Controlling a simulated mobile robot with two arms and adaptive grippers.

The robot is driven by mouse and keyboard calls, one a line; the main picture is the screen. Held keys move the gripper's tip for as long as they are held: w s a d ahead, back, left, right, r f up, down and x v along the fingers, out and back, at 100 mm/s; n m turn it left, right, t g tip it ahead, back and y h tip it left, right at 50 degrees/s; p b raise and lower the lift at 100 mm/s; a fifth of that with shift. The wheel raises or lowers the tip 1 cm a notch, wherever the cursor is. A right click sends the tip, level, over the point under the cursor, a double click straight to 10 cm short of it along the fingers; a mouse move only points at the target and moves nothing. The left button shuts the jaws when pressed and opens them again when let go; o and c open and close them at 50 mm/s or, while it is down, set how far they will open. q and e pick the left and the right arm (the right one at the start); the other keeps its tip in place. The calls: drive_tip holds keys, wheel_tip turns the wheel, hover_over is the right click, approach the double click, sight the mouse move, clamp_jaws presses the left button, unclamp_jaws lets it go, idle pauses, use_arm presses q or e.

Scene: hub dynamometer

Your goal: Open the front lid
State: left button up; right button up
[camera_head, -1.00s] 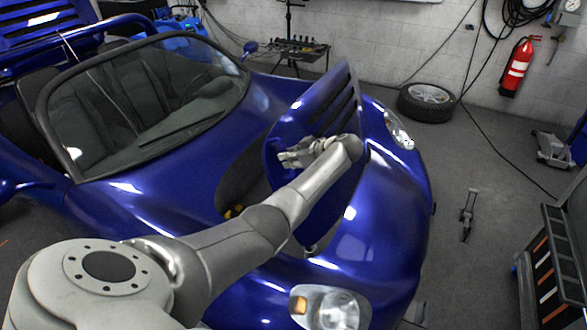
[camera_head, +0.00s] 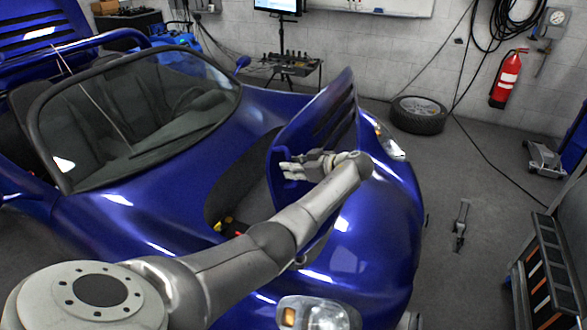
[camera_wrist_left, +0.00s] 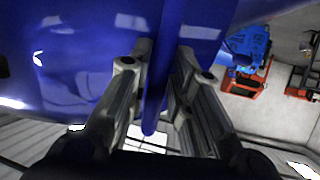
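The blue front lid (camera_head: 315,125) of the car stands steeply raised, with slots near its top. A dark opening (camera_head: 236,180) shows left of it. My left gripper (camera_head: 292,170) is at the lid's inner side, with the arm reaching across the car's nose. In the left wrist view its two fingers (camera_wrist_left: 162,80) lie on either side of the lid's thin blue edge (camera_wrist_left: 154,108) and look closed on it. Exact finger contact is hard to see. My right gripper is not in view.
The windshield (camera_head: 140,115) is left of the opening and a headlight (camera_head: 315,314) is at the near front. Grey floor right of the car is mostly clear.

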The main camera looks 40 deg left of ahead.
use_arm(q)
drive_tip(key=shift+o, duration=1)
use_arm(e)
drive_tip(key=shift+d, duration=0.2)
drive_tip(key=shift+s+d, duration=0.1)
use_arm(q)
drive_tip(key=v, duration=1.1)
drive_tip(key=shift+w+d, duration=0.35)
drive_tip(key=shift+d, duration=0.05)
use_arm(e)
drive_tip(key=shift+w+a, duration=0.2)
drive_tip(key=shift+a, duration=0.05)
use_arm(q)
drive_tip(key=shift+r, duration=0.1)
drive_tip(key=shift+d, duration=0.1)
drive_tip(key=d+r+b, duration=0.2)
drive_tip(key=d+b, duration=0.1)
drive_tip(key=d, duration=0.9)
drive_tip(key=shift+d+r, duration=0.15)
drive_tip(key=shift+r, duration=0.1)
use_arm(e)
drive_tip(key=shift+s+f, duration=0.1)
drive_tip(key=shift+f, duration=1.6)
